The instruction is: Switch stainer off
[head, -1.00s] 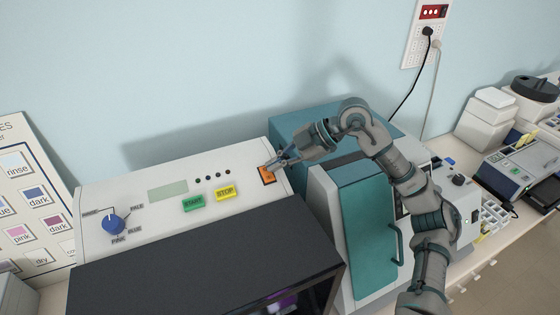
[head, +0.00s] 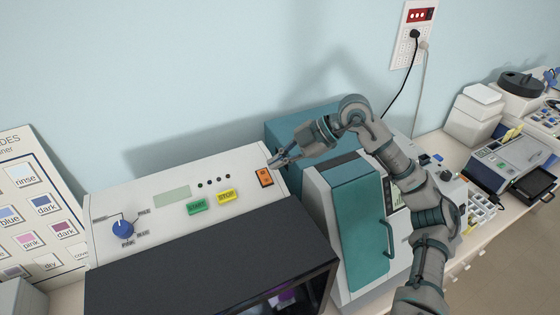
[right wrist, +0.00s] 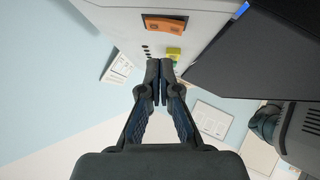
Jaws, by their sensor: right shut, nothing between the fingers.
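The stainer (head: 140,195) is a white machine with a sloped control panel and a dark front cover. Its orange rocker switch (head: 265,178) sits at the right end of the panel; it also shows in the right wrist view (right wrist: 164,26). I cannot tell the switch's position. My right gripper (head: 273,163) is shut and empty, just above the switch and apart from it in the head view. In the right wrist view its closed fingertips (right wrist: 166,68) point toward the panel. My left gripper is not in view.
The panel also has a green START button (head: 197,208), a yellow STOP button (head: 228,197) and a blue knob (head: 123,229). A teal-doored machine (head: 358,215) stands close on the right. A wall socket (head: 411,35) is behind. A slide poster (head: 38,205) stands at left.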

